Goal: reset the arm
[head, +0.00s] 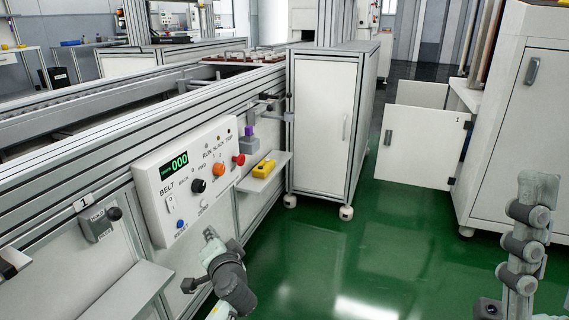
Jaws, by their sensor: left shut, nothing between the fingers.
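My left gripper (210,236) is in the lower middle of the head view, in front of the conveyor's side and just below the control panel (195,180). Its fingers are together with nothing between them. It looks clear of the panel, though the exact gap cannot be told. Links of my right arm stand at the lower right edge; the right gripper does not show.
The panel has a green display, knobs and a red button (239,159). A yellow device (264,168) sits on a small shelf. A white cabinet (320,125) stands behind it. An open cabinet door (418,145) juts out at right. The green floor between is clear.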

